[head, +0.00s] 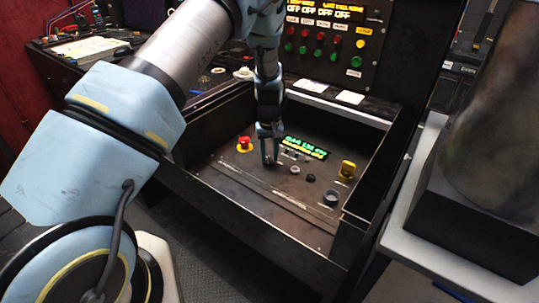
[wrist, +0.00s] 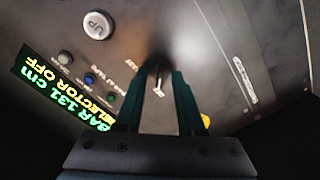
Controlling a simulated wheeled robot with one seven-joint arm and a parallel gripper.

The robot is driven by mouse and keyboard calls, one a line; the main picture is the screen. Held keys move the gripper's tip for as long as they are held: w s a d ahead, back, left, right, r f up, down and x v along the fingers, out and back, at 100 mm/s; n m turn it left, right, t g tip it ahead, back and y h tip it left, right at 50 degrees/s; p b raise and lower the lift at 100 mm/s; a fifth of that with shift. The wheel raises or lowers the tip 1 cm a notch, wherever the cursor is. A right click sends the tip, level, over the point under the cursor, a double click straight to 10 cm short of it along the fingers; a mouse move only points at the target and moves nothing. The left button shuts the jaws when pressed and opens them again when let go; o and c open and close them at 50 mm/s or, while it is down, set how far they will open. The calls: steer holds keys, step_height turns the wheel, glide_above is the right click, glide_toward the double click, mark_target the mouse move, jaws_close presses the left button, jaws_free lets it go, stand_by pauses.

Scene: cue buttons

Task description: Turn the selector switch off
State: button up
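The selector switch (wrist: 158,80) shows in the wrist view as a small dark knob with a pale pointer, on the dark panel just beyond my fingertips. In the head view my gripper hides it or it is too small to tell. My gripper (wrist: 158,88) points down at the panel, its two fingers apart on either side of the switch; I cannot tell whether they touch it. My gripper also shows in the head view (head: 269,158), low over the panel. The green and yellow display (wrist: 62,88) reads "BAR 131 cm" and "SELECTOR OFF"; it also shows in the head view (head: 305,147).
A round "UP" button (wrist: 98,24) and small buttons lie near the switch. Raised dark walls (head: 255,215) border the panel. An upright button board (head: 325,45) stands behind.

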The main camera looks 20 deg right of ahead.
step_height(320, 180, up, 11)
steer(key=b, duration=0.2)
stand_by(0.6)
steer(key=shift+f, duration=0.15)
steer(key=a+r+n, duration=0.1)
steer(key=a+r, duration=0.3)
steer(key=a, duration=0.7)
steer(key=a+r, duration=0.4)
steer(key=a, duration=0.7)
steer(key=s+a+r+t, duration=0.1)
steer(key=s+a+r, duration=0.1)
steer(key=s+a, duration=0.9)
steer(key=a, duration=0.4)
steer(key=shift+n+t, duration=0.3)
steer(key=shift+n, duration=0.1)
steer(key=shift+d, duration=0.1)
